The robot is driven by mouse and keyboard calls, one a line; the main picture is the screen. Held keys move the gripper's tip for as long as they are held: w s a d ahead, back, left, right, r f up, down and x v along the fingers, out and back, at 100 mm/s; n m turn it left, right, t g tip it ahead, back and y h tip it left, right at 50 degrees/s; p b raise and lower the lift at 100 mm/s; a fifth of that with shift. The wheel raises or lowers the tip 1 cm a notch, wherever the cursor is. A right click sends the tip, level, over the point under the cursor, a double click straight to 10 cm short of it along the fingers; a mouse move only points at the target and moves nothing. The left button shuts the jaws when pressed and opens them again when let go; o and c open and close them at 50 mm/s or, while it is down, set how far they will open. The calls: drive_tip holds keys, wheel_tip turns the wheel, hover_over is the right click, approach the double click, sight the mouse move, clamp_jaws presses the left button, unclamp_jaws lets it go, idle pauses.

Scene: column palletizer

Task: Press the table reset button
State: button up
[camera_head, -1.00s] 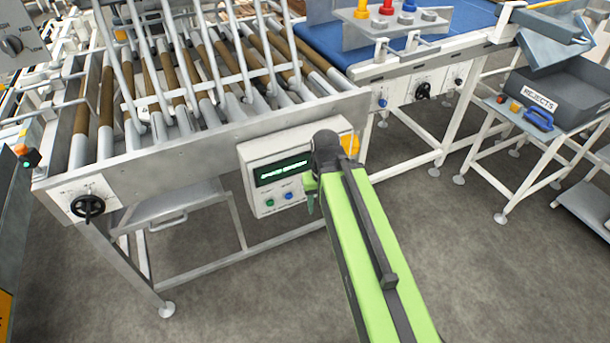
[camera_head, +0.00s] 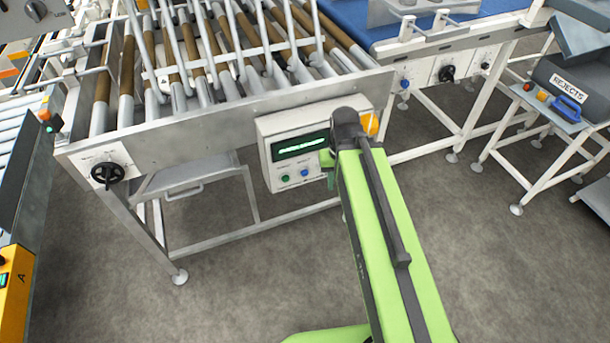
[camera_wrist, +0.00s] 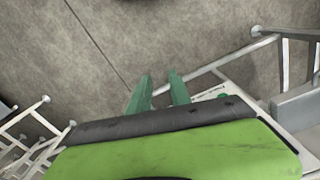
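A white control box (camera_head: 266,151) hangs on the front rail of the roller table. It has a lit green text display (camera_head: 300,145), with a green button (camera_head: 285,178) and a blue button (camera_head: 304,173) below it. Their labels are too small to read. My gripper (camera_head: 329,172) is at the right side of the box, pointing down, partly hidden by my arm. In the wrist view my gripper (camera_wrist: 158,88) shows two green fingers spread apart with nothing between them. A white panel edge with a small green spot lies just right of them. I cannot tell whether they touch it.
A blue conveyor (camera_head: 350,15) is behind right. A rejects bin (camera_head: 570,90) stands far right. An orange item (camera_head: 370,125) is beside the box. The floor in front is clear.

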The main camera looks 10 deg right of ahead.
clamp_jaws()
idle(1.4)
